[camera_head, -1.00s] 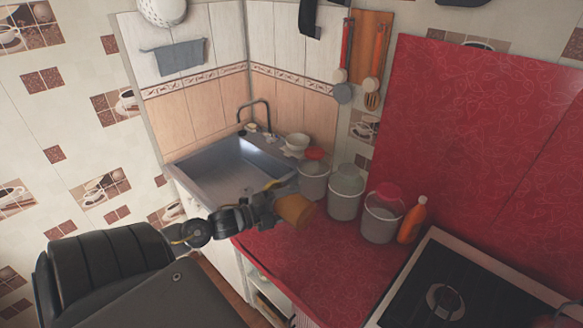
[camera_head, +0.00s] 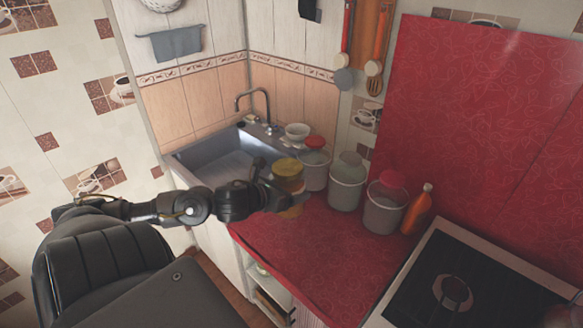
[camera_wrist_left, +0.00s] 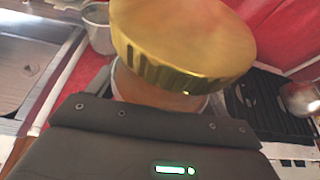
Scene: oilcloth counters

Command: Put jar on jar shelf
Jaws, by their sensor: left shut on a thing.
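A jar with a gold lid (camera_head: 287,168) is held upright by my left gripper (camera_head: 285,195), over the red counter near the sink's right edge. In the left wrist view the gold lid (camera_wrist_left: 185,40) fills the upper middle, with the orange jar body (camera_wrist_left: 155,90) under it. My left gripper is shut on the jar; its fingers are mostly hidden. I cannot tell whether the jar touches the counter. Under the counter is an open white shelf (camera_head: 262,271); I cannot tell if it is the jar shelf. My right gripper is not in view.
Several lidded canisters, including a middle one (camera_head: 346,185), stand along the back of the red counter (camera_head: 300,255). An orange bottle (camera_head: 417,210) is beside them. The sink (camera_head: 215,160) is left, the stove (camera_head: 470,285) right. The counter's front middle is clear.

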